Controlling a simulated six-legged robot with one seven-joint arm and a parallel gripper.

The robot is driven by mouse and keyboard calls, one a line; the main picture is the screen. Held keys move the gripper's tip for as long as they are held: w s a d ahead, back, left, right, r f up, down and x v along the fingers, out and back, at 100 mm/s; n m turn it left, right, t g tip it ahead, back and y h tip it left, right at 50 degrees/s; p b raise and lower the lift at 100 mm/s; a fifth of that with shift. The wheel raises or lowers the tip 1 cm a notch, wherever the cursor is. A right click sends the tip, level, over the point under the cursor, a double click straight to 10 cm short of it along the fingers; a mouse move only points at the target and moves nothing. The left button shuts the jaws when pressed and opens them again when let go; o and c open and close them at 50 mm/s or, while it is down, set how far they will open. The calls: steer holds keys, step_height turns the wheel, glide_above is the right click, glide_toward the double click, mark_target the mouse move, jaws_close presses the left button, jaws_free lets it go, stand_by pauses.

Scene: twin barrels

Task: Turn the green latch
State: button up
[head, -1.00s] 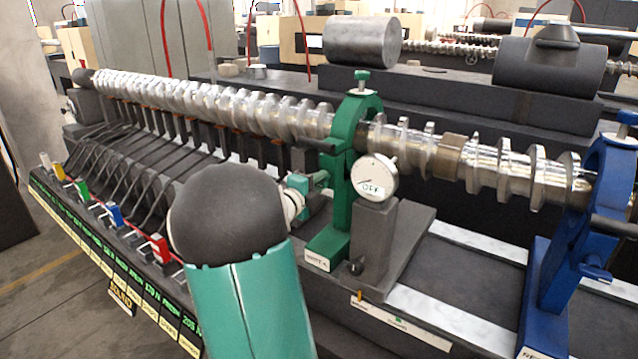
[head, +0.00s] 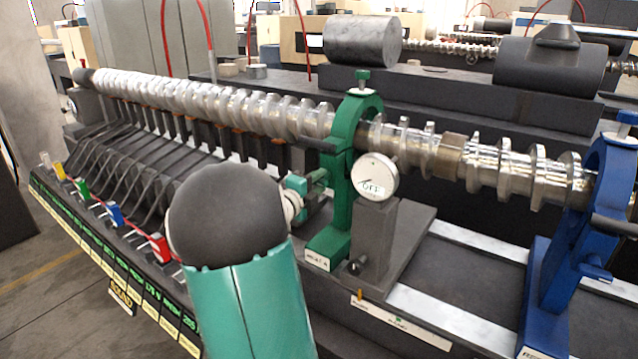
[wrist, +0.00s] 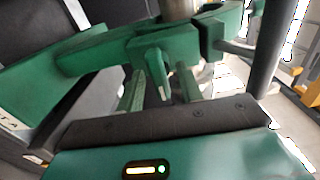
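A green ring-shaped stand (head: 343,205) holds the steel camshaft in the head view. In the wrist view the green clamp (wrist: 90,52) of this stand crosses the upper part, and a short green latch (wrist: 157,68) hangs down from it. My gripper (wrist: 162,88) reaches up toward the clamp, its two fingers apart, with the latch's lower end between them. I cannot tell whether either finger touches the latch. In the head view my gripper (head: 318,182) is at the left side of the stand, partly hidden by my own arm.
A round dial gauge (head: 376,177) on a grey block stands just right of the green stand. A blue stand (head: 580,225) is farther right. The long shaft (head: 215,103) and a row of dark levers (head: 120,165) with coloured tags lie left. A dark rod (wrist: 275,45) is close on the right in the wrist view.

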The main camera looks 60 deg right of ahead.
steer(key=w+a, duration=0.2)
steer(key=a, duration=1.1)
steer(key=shift+w, duration=0.1)
steer(key=w+a+r+n+t+y, duration=0.1)
steer(key=w+a+n+t+y, duration=0.35)
steer(key=a+n, duration=0.3)
steer(key=w+a+r+n+t+y, duration=0.25)
steer(key=w+a+n+t, duration=0.35)
steer(key=a, duration=0.3)
steer(key=w+a+n+t+y, duration=0.5)
steer(key=w+a+n, duration=0.1)
steer(key=a+n, duration=0.15)
steer(key=s+a+n+y, duration=0.3)
steer(key=a+n+y, duration=0.15)
steer(key=a, duration=0.65)
steer(key=s+a+f+n+g, duration=0.2)
steer(key=s+a+n+g, duration=0.1)
steer(key=s+n, duration=0.3)
steer(key=s+a+f+n+g+y, duration=0.1)
steer(key=s+a+f+n+g, duration=0.2)
steer(key=s+a+n, duration=0.3)
steer(key=s+g, duration=0.1)
steer(key=s, duration=0.3)
steer(key=shift+f, duration=0.2)
steer(key=shift+n, duration=0.25)
